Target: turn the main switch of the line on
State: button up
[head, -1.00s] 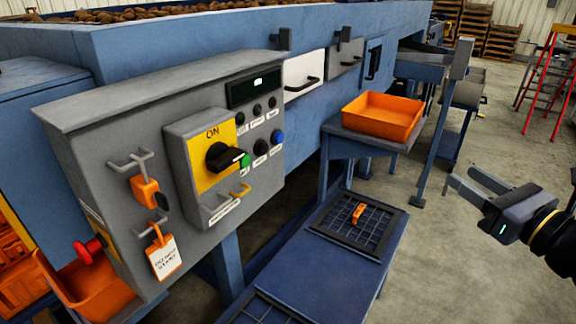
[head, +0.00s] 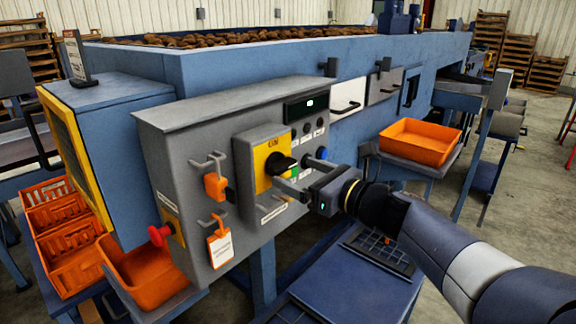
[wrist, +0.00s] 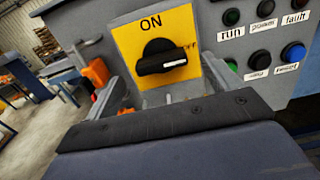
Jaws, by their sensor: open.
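The main switch (head: 281,162) is a black rotary knob on a yellow plate (head: 262,160) on the grey control box (head: 205,150). In the wrist view the knob (wrist: 160,60) has its white-marked end pointing right, toward OFF; ON is printed above it. My gripper (head: 287,180) is in front of the switch, with its jaws open. In the wrist view its fingers stand left and right of the knob, below its level, with nothing between them. I cannot tell whether they touch the box.
An orange padlock (head: 215,187) and an orange-edged tag (head: 221,248) hang on hooks left of the switch. A red stop button (head: 160,235) is at the box's lower left. Lamps and a blue button (head: 321,154) are close on the right. An orange tray (head: 420,142) stands farther right.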

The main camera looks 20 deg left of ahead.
aim_at(287, 168)
jog(key=shift+x, duration=1.75)
jog(key=shift+c, duration=0.5)
jog(key=c, duration=0.9)
